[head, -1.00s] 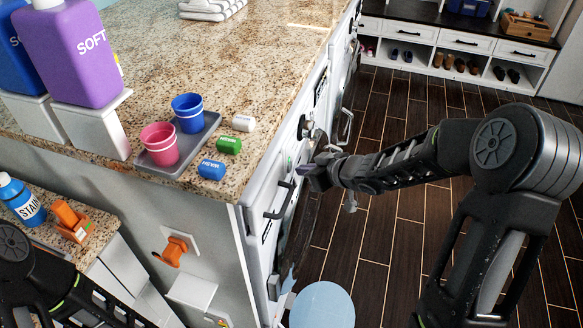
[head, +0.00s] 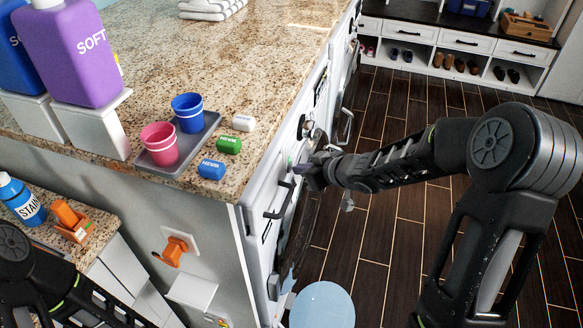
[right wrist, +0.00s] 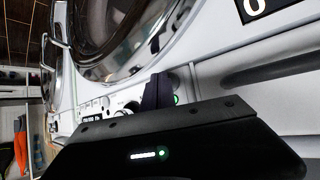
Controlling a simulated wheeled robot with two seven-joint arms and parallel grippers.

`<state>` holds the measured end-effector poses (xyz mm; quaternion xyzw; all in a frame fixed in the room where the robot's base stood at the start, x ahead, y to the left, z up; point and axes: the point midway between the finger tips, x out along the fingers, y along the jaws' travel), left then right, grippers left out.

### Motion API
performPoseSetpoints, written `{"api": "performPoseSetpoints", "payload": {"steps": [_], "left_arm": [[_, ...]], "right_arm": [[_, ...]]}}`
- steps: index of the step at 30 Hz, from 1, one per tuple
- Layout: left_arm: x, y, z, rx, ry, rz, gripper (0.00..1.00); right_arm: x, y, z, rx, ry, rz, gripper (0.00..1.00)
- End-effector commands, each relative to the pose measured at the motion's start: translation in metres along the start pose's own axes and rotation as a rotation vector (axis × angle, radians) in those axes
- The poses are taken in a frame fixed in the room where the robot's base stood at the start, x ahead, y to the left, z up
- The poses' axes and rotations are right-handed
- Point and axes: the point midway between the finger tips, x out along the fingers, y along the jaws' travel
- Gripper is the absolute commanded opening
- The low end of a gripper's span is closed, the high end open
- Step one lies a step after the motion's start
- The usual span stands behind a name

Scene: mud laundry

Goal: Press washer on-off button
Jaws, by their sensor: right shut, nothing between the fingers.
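The washer (head: 268,190) is the white machine under the counter's right edge, seen steeply from above. Its control panel shows in the right wrist view (right wrist: 97,105), with a knob and a small green-lit button (right wrist: 176,99). My right gripper (head: 299,169) is shut and empty, its tip at the panel close to the green light. In the right wrist view the dark fingers (right wrist: 156,91) stand just left of the lit button and partly cover the panel. I cannot tell whether they touch it. My left arm shows at the lower left; its gripper is out of view.
A dark handle (head: 280,202) sticks out from the washer front near my right gripper. On the granite counter (head: 265,60) stand a grey tray (head: 205,135) with pink and blue cups, and small labelled cylinders. The wooden floor (head: 400,230) to the right is mostly clear.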

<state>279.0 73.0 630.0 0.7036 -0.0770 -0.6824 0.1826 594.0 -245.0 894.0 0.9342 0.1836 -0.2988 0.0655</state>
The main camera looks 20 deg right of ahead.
Motion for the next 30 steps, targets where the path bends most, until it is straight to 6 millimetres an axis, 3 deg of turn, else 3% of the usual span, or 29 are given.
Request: {"api": "performPoseSetpoints", "payload": {"steps": [21,30], "left_arm": [[0.0003,-0.0001,0.0000,0.000,0.000,0.000,0.36],[-0.0086,0.0033,0.0000,0.000,0.000,0.000,0.36]], "right_arm": [[0.0018,-0.0016,-0.0015,0.000,0.000,0.000,0.00],[-0.0059,0.0031,0.0026,0.000,-0.002,0.000,0.00]]}}
